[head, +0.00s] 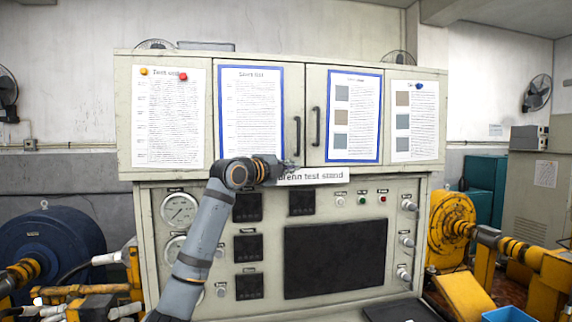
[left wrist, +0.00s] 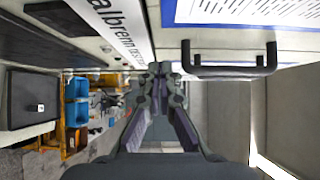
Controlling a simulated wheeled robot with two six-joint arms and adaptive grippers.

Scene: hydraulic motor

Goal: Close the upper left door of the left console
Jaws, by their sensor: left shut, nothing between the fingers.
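The left console (head: 420,230) is a pale grey test stand with upper cabinet doors. Its upper left door (head: 259,165) carries a blue-bordered sheet and has a black vertical handle (head: 297,135) at its right edge. The door looks flush or nearly flush with the front; I cannot tell whether a small gap remains. My left gripper (head: 291,166) is shut and empty, near the lower right corner of this door, just above the name label. In the left wrist view the gripper (left wrist: 160,72) points along the front, with a handle (left wrist: 228,66) to its right.
The upper right door (head: 342,168) has its own black handle (head: 316,127). A white label strip (head: 312,177) sits below the doors. Gauges, knobs and a dark screen (head: 335,258) fill the lower panel. A blue motor (head: 45,245) and yellow machinery (head: 455,225) flank the console.

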